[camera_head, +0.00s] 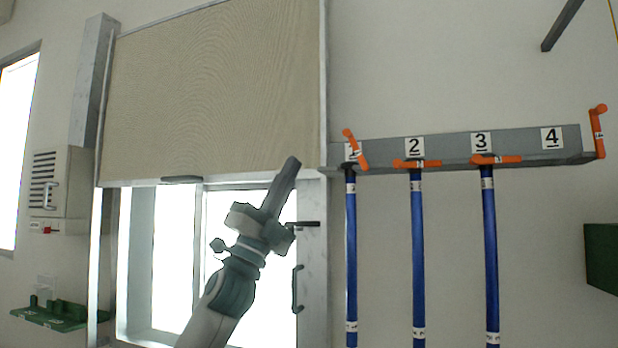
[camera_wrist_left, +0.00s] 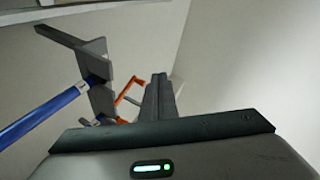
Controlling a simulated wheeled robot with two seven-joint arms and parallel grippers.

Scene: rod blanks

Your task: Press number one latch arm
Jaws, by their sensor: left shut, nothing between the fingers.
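The number one latch arm (camera_head: 356,150) is orange and slants down to the right across the "1" label at the rack's left end. My left gripper (camera_head: 291,164) is shut and empty, pointing up and right, left of the rack and apart from the latch arm in the picture. In the left wrist view its closed fingers (camera_wrist_left: 158,92) stand just right of an orange latch arm (camera_wrist_left: 128,96); contact cannot be told. A blue rod (camera_head: 351,255) hangs below number one; a blue rod (camera_wrist_left: 45,117) also shows in the wrist view. My right gripper is not in view.
The grey rack (camera_head: 448,147) carries latch arm two (camera_head: 415,163) and latch arm three (camera_head: 495,159), both level, above blue rods. The latch arm (camera_head: 599,135) beside number four stands upright, without a rod. A window with a blind (camera_head: 215,90) is behind my left arm.

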